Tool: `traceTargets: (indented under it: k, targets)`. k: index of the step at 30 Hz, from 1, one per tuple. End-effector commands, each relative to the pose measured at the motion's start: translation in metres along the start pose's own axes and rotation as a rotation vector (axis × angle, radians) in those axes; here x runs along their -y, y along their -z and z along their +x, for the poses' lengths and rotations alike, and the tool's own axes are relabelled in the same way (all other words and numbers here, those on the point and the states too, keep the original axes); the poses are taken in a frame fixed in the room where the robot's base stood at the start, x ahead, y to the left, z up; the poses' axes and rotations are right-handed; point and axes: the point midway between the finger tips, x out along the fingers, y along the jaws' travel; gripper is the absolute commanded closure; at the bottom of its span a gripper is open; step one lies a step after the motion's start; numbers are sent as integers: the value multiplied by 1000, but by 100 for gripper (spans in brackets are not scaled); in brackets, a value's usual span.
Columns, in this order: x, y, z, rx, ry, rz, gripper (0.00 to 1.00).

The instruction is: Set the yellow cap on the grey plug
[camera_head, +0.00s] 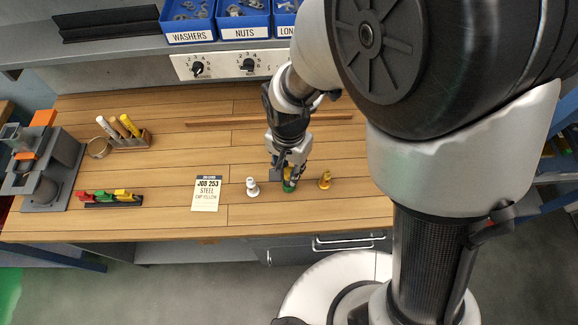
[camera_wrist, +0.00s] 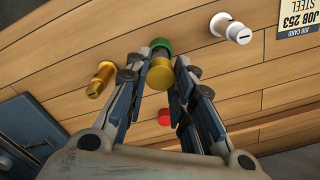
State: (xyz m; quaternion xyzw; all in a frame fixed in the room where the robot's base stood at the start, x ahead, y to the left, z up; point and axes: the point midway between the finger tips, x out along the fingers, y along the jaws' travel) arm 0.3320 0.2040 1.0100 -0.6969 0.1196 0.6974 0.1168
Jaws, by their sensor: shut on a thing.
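The yellow cap (camera_wrist: 160,74) is between my fingertips in the wrist view. My gripper (camera_head: 288,168) is shut on it, over the right-middle of the bench. A green piece (camera_wrist: 161,46) shows just beyond the cap, and also in the head view (camera_head: 290,186); I cannot tell whether they touch. The grey plug (camera_head: 252,187), pale and upright, stands left of my gripper. In the wrist view the grey plug (camera_wrist: 231,28) is at the upper right, apart from the cap, with its slotted top bare.
A brass-coloured plug (camera_head: 325,180) stands right of my gripper. A red piece (camera_wrist: 164,117) lies behind the cap. The job card (camera_head: 207,193) lies left of the grey plug. A rack of coloured pieces (camera_head: 111,202) and a marker holder (camera_head: 133,140) are further left.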

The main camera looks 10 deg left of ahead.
Motion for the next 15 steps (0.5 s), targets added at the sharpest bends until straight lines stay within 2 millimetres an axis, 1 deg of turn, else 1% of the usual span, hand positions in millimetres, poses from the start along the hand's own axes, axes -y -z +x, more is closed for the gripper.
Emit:
traceTargets:
  k: [9, 15]
  targets:
    - [0, 0, 0, 0, 0, 0, 87]
    - [0, 0, 4, 0, 0, 0, 87]
